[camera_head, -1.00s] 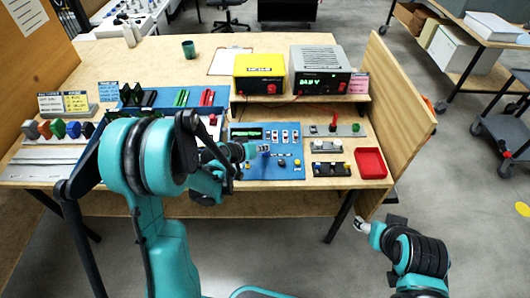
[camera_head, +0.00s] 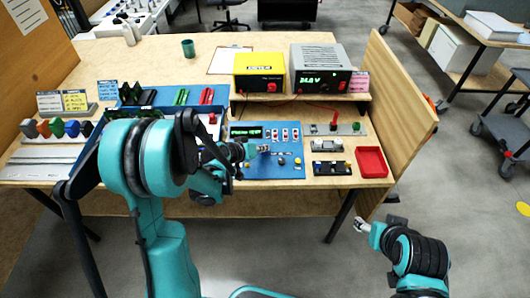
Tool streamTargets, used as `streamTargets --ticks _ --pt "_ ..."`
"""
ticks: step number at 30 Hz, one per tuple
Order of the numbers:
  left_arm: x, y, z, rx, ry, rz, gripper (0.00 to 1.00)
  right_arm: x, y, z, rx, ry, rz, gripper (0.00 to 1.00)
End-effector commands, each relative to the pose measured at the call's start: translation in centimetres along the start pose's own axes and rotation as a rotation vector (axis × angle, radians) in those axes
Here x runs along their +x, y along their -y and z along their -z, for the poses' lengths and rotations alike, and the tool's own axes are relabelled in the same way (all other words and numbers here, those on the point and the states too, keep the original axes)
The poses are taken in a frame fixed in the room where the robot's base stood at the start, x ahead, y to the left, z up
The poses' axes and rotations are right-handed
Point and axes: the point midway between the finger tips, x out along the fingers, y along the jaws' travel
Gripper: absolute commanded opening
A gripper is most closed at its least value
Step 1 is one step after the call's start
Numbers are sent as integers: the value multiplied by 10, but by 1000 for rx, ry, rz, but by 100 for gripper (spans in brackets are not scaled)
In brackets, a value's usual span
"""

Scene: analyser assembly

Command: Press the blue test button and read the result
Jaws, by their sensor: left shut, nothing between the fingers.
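The blue test panel (camera_head: 262,172) lies on the bench, with a dark display (camera_head: 246,132) showing small green text that I cannot read. My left gripper (camera_head: 266,148) is shut and empty, its tips over the middle of the panel below the display. A small dark blue button (camera_head: 281,161) shows just right of and below the tips. I cannot tell whether the tips touch the panel, and the hand hides part of it. My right gripper (camera_head: 361,225) is in front of the bench, away from the panel; its jaws are too small to read.
A yellow box (camera_head: 259,67) and a grey power supply (camera_head: 321,72) reading about 24 V stand on the shelf behind. A red tray (camera_head: 371,162) and black holder (camera_head: 332,169) lie to the right. Blue trays and coloured parts are left.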

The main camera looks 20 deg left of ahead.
Motion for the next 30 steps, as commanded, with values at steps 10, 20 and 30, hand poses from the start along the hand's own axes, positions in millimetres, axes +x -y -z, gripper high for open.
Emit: streamTargets --ticks 10,20,30 --pt "0 0 0 0 0 0 0 0 0 0 0 0 0 59" --pt "3 2 -2 0 0 0 0 1 0 -1 0 0 0 59" --pt "5 3 -3 0 0 0 0 2 0 -2 0 0 0 59"
